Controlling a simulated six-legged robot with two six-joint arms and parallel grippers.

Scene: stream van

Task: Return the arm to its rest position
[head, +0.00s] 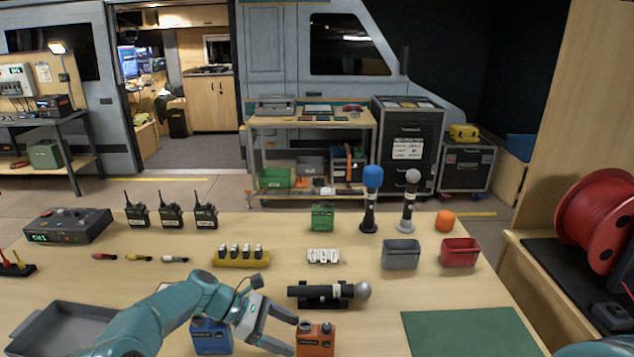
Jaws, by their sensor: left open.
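My left arm (165,312) is teal and reaches in from the bottom left over the table. Its gripper (293,336) is open, with pale fingers pointing right and nothing seen between them. An orange box (316,340) is just right of the fingertips; I cannot tell whether they touch it. A blue box (211,338) is partly hidden behind the arm and gripper. A black microphone with a grey head (325,291) lies in a holder just beyond the gripper. A teal part of my body shows at the bottom right edge; my right gripper is not in view.
A grey tray (62,330) lies at the left beside my arm. A green mat (470,333) lies at the front right. Grey (401,254) and red bins (460,252), two upright microphones and several radios stand farther back. A red cable reel (600,222) is at the right.

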